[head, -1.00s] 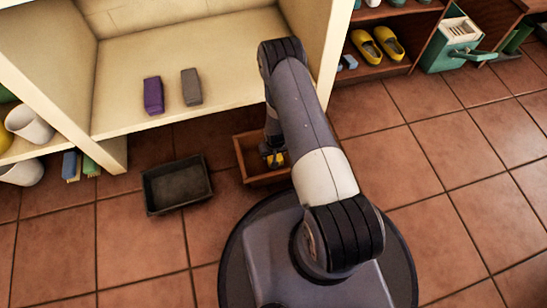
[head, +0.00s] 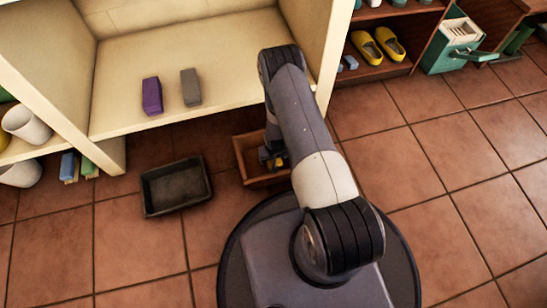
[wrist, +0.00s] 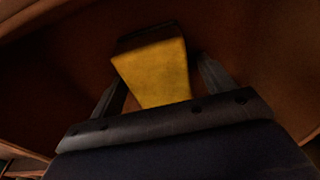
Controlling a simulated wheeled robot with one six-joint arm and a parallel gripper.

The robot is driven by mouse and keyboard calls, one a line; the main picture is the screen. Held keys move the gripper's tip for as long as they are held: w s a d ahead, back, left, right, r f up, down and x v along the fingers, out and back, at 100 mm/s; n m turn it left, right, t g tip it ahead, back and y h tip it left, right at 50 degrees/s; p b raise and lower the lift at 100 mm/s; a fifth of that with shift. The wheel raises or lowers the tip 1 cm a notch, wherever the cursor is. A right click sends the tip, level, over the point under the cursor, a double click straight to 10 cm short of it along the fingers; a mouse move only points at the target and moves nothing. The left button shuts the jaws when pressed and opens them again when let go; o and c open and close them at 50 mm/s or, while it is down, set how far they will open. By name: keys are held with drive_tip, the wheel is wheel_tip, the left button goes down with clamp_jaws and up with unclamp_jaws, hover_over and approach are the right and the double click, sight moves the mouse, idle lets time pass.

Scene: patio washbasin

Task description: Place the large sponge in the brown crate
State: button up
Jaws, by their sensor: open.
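The brown crate (head: 248,162) is on the floor tiles under the front of the cream shelf, partly hidden by my arm. My gripper (head: 271,160) is down at the crate, mostly hidden behind my arm in the head view. The large sponge, a yellow block with a dark brown end (wrist: 155,72), is inside the crate in the wrist view. A little of its yellow shows in the head view (head: 279,162). My open gripper (wrist: 162,72) has a finger on each side of the sponge, with a gap visible at least on the right.
A dark tray (head: 152,208) stands on the floor left of the crate. A purple block (head: 152,97) and a grey block (head: 190,87) stand on the cream shelf (head: 120,115) above. Open floor lies to the right.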

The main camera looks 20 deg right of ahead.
drive_tip(key=shift+r, duration=0.1)
wheel_tip(320, 180, up, 12)
drive_tip(key=s+p, duration=0.1)
drive_tip(key=p, duration=0.3)
drive_tip(key=shift+s+p, duration=0.4)
